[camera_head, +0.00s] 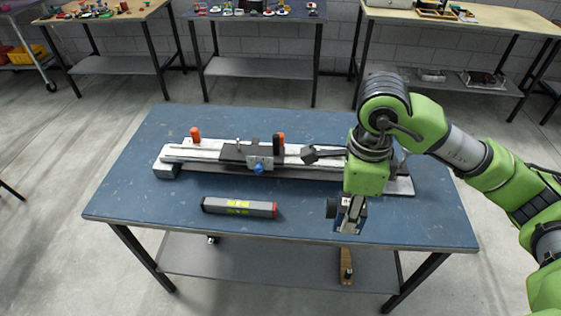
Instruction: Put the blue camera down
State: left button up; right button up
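My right arm comes in from the right, and its gripper (350,222) points down over the front right part of the blue table (120,195). It appears shut on the blue camera (332,208), a small dark and bluish body with its round lens part facing left. The fingers and the green wrist hide much of the camera. I cannot tell if its underside touches the table top. My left gripper is not in view.
A long white rail fixture (215,153) with orange-tipped handles and a blue knob lies along the table's back half. A grey level (240,207) with a yellow-green label lies in front of it. The front left table top is clear. Other workbenches (255,68) stand behind.

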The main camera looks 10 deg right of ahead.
aim_at(343, 205)
jog(key=m, duration=0.3)
jog(key=w+f+m+b, duration=0.1)
jog(key=m, duration=0.5)
jog(key=shift+w+f, duration=0.25)
jog(key=shift+w, duration=0.05)
jog(key=m, duration=0.3)
jog(key=m+b, duration=0.1)
jog(key=shift+w+d+f+m, duration=0.1)
jog(key=shift+w+f+m, duration=0.2)
jog(key=shift+w+f, duration=0.05)
jog(key=w+d+f+m, duration=0.2)
jog(key=d+f+m, duration=0.2)
jog(key=m, duration=0.3)
jog(key=w+d+f+m+b, duration=0.1)
jog(key=w+d+f+m, duration=0.2)
jog(key=m, duration=0.4)
jog(key=w+d+f+m+b, duration=0.1)
jog(key=w+d+f+m, duration=0.2)
jog(key=m, duration=0.4)
jog(key=shift+w+d+f+m, duration=0.1)
jog(key=shift+d+f+m, duration=0.2)
jog(key=shift+d+f, duration=0.6)
jog(key=shift+w+d+f, duration=0.15)
jog(key=shift+d+f, duration=0.1)
jog(key=shift+d, duration=0.05)
jog(key=f, duration=0.3)
jog(key=shift+w+d+f+p, duration=0.1)
jog(key=shift+d+f+p, duration=0.2)
jog(key=shift+d+p, duration=0.05)
jog(key=shift+f, duration=0.1)
